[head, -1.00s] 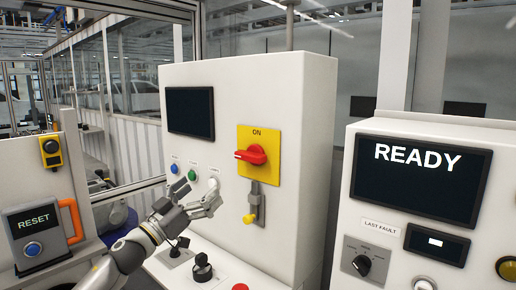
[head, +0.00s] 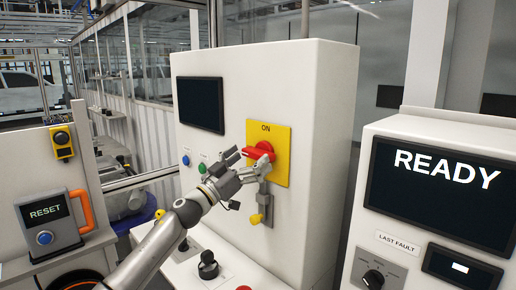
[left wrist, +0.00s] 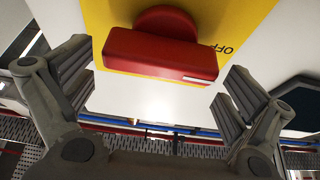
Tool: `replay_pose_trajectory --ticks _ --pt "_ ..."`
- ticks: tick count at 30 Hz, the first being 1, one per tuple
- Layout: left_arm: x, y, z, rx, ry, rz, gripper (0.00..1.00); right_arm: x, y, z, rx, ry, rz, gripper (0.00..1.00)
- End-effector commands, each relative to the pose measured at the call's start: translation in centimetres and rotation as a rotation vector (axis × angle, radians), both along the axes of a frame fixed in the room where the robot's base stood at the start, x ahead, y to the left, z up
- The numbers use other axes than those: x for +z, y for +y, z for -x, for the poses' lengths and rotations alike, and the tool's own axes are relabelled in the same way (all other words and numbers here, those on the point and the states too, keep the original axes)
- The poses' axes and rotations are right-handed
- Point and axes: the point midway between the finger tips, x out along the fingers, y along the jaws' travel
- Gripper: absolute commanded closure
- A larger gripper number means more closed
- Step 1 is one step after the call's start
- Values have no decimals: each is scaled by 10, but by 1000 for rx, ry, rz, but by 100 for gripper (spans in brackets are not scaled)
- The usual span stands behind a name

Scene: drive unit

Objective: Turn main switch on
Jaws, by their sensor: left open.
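The main switch is a red rotary handle (head: 262,150) on a yellow plate (head: 281,165) marked ON at the top. Its handle lies about level. In the left wrist view the red handle (left wrist: 160,50) fills the upper middle, with a white mark on its right end beside the word OFF. My left gripper (head: 254,161) is open and empty just in front of the handle. In the left wrist view its fingers are spread to either side of the handle; I see no contact. My right gripper is not in view.
A hasp with a yellow padlock-like piece (head: 257,218) hangs below the switch. Blue and green buttons sit left of it, partly near my arm. A joystick and knob (head: 208,266) stand on the ledge below. A READY screen (head: 440,190) is at right, a RESET box (head: 47,225) at left.

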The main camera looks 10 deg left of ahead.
Motion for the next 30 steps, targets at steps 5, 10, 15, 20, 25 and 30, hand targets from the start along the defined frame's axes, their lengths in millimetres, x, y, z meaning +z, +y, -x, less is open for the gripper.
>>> replay_pose_trajectory --ticks 5,10,15,20,25,30 --pt "9 -10 -16 0 -2 1 0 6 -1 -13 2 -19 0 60" --pt "11 -15 -23 1 0 0 0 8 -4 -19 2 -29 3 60" --pt "12 -16 -24 0 -1 -1 0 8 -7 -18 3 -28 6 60" --pt "12 -16 -24 0 -1 -1 0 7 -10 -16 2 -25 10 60" --pt "12 -16 -24 0 -1 -1 21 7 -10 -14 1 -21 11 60" --pt "12 -16 -24 1 -1 -2 31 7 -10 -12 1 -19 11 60"
